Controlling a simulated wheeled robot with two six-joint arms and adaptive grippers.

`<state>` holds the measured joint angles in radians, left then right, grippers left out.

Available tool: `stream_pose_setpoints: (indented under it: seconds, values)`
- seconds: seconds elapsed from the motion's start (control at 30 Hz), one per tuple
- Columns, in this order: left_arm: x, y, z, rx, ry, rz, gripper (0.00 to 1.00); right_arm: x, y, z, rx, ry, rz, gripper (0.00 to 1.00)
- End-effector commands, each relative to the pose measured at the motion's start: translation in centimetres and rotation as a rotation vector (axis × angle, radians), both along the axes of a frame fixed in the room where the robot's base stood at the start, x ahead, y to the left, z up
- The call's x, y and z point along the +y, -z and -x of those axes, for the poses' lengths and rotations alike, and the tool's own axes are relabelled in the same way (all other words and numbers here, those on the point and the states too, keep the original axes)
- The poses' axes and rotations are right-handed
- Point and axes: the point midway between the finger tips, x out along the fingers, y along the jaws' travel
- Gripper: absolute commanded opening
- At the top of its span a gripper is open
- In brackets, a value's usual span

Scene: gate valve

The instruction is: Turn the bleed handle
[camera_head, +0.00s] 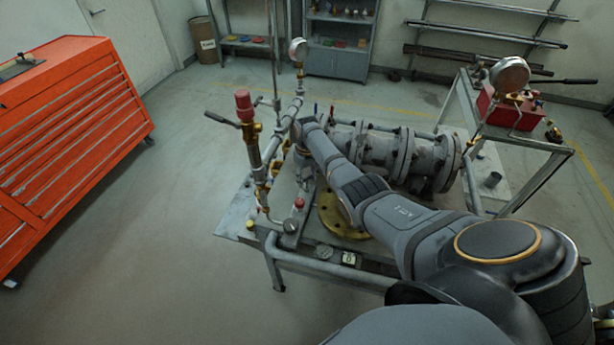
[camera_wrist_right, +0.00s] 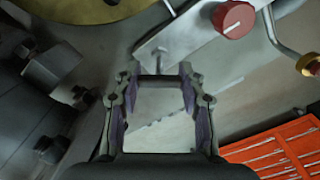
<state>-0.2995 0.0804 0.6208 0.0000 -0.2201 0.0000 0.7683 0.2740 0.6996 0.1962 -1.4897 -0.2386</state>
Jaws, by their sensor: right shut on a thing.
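My right gripper shows in the right wrist view (camera_wrist_right: 157,82) with its fingers apart. A thin dark bar (camera_wrist_right: 156,78) spans the fingertips and is held between them. It looks like the bleed handle, but its shape is only partly visible. In the head view my right arm reaches over the valve rig, with the gripper end (camera_head: 303,160) at the pipework left of the grey gate valve (camera_head: 382,150). The handle cannot be made out there. My left gripper is not in view.
A red knob (camera_wrist_right: 233,18) on a pale plate (camera_wrist_right: 190,40) is close beyond the fingers. A vertical pipe with a red cap (camera_head: 244,105) stands left of the gripper. A red tool cabinet (camera_head: 65,140) is at left, with open floor between.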

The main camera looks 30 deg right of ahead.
Motion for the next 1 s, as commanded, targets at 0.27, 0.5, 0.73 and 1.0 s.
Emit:
stream_pose_setpoints:
  seconds: [0.27, 0.5, 0.73, 1.0]
  values:
    - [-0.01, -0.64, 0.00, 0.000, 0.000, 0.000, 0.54, -0.01, -0.18, -0.13, -0.004, -0.250, 0.001, 0.09]
    - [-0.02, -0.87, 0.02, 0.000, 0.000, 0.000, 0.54, 0.00, -0.17, -0.15, -0.004, -0.425, 0.001, 0.09]
    - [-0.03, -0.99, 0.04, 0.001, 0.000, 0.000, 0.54, 0.01, -0.16, -0.17, -0.005, -0.533, 0.001, 0.09]
    - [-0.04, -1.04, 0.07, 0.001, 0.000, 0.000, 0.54, 0.03, -0.15, -0.18, -0.005, -0.586, 0.001, 0.09]
